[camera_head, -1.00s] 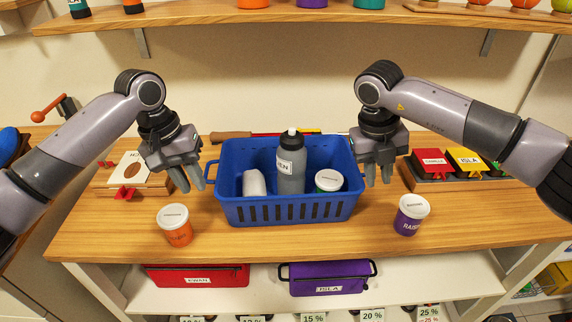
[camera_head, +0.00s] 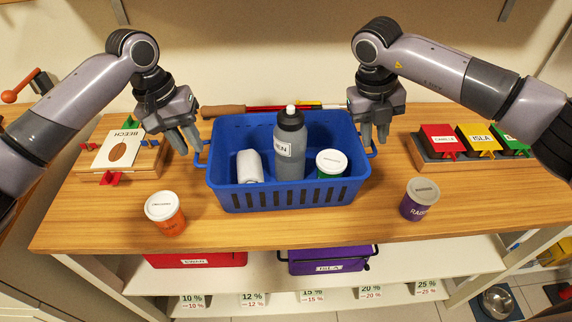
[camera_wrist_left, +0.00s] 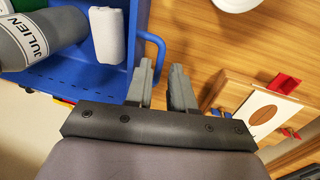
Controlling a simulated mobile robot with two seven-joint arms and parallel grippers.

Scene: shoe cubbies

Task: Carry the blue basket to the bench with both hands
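The blue basket (camera_head: 288,198) stands on the wooden bench top. It holds a grey bottle (camera_head: 290,150), a white roll (camera_head: 249,166) and a white-lidded green jar (camera_head: 330,163). My left gripper (camera_head: 189,148) is open beside the basket's left handle (camera_head: 201,156).
An orange jar (camera_head: 165,213) and a purple jar (camera_head: 419,198) stand in front on either side. A long-handled tool (camera_head: 225,111) lies behind the basket. Red and purple bags (camera_head: 328,259) are below.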

